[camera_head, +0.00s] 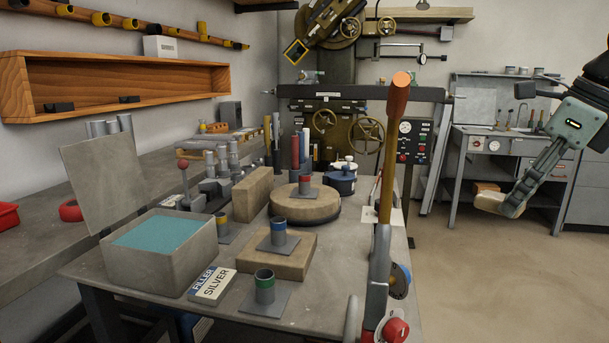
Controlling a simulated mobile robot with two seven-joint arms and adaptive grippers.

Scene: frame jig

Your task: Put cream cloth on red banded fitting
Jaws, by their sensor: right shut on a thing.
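The red banded fitting (305,186) is a short grey tube with a red band on a square plate. It stands upright on a round stone-like disc (297,209) on the workbench. My right gripper (522,194) is at the right of the view, out over the floor and well apart from the bench. It is shut on a cream bundle at its fingertips, the cream cloth (493,204); the fingers hide part of it. Similar fittings have a blue band (278,233), a green band (264,286) and a yellow band (222,224). My left gripper does not show.
A tall lever with an orange handle (394,130) rises at the bench's right edge, between my right gripper and the fittings. Open floor (500,270) lies right.

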